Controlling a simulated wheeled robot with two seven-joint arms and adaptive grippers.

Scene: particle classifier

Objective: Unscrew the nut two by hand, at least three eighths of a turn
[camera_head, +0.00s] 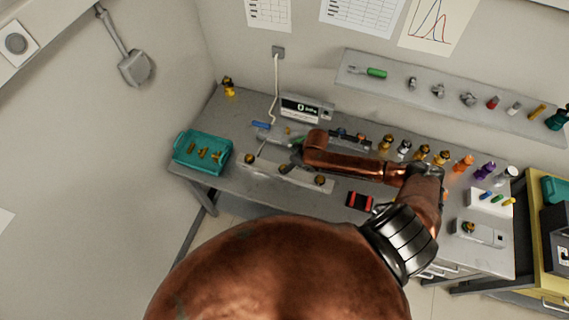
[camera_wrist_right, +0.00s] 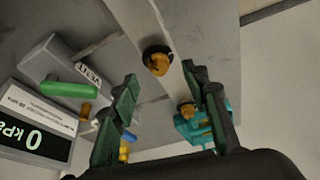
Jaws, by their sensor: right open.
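A pale bar (camera_head: 300,177) on the bench carries three brass nuts in a row: a left nut (camera_head: 249,158), a middle nut (camera_head: 283,168) and a right nut (camera_head: 320,181). My right gripper (camera_wrist_right: 160,72) is open and empty. In the right wrist view the middle nut (camera_wrist_right: 158,63), on a dark round base, appears between its fingertips, with no clear contact. The left nut (camera_wrist_right: 187,109) lies farther off, partly behind one finger. No number label shows on the nuts. In the head view my right forearm reaches across the bench to the bar. My left gripper is not in view.
A teal bin (camera_head: 178,160) with brass parts stands at the bench's left end. A display box (camera_head: 303,107) stands behind the bar. A VENT block (camera_wrist_right: 50,60) with a green handle (camera_wrist_right: 65,89) is beside the gripper. Bottles (camera_head: 442,158) line the right back.

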